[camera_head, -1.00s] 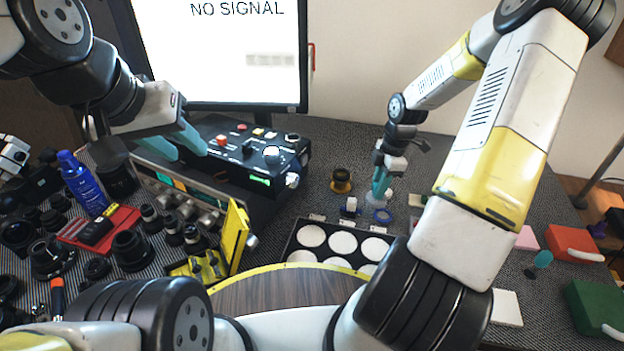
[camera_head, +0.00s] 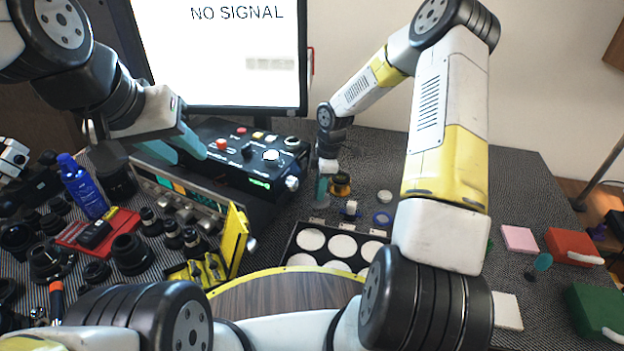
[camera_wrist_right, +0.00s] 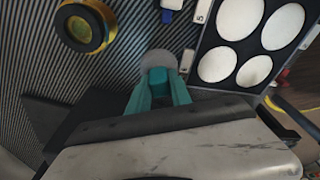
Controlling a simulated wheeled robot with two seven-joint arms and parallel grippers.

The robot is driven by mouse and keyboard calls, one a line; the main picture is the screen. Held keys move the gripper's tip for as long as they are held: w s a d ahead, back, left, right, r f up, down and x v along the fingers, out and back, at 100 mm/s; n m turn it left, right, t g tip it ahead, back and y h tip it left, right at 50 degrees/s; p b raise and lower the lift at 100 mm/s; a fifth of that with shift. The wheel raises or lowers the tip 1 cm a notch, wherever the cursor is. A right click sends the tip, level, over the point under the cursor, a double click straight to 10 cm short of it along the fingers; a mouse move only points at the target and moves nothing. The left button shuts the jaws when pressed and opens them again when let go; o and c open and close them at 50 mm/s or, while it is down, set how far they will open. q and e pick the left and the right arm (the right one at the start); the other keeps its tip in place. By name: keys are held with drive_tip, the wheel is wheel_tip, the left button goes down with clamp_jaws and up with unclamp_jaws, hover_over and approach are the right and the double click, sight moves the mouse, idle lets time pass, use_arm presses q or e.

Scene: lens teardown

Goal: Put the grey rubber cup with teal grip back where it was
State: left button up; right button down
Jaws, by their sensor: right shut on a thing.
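My right gripper (camera_head: 322,190) is behind the lens tray, just left of a brass-ringed black eyepiece. In the right wrist view its teal fingers (camera_wrist_right: 158,88) are shut on the grey rubber cup (camera_wrist_right: 158,62), whose round grey end shows beyond the fingertips. The cup's teal grip cannot be told apart from the teal fingers. Whether the cup touches the table is not clear. My left gripper (camera_head: 185,145) hangs over the black control box's left end, its teal fingers apart with nothing seen between them.
The black tray (camera_head: 291,246) holds several white discs. The control box (camera_head: 240,150) is left. A small teal-topped piece (camera_head: 543,262) stands far right.

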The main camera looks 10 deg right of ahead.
wheel_tip(320, 180, down, 4)
drive_tip(key=shift+r, duration=0.25)
drive_tip(key=shift+a+f, duration=0.15)
drive_tip(key=shift+f, duration=0.05)
drive_tip(key=c, duration=1.2)
unclamp_jaws()
drive_tip(key=shift+f, duration=0.1)
drive_tip(key=shift+o, duration=0.2)
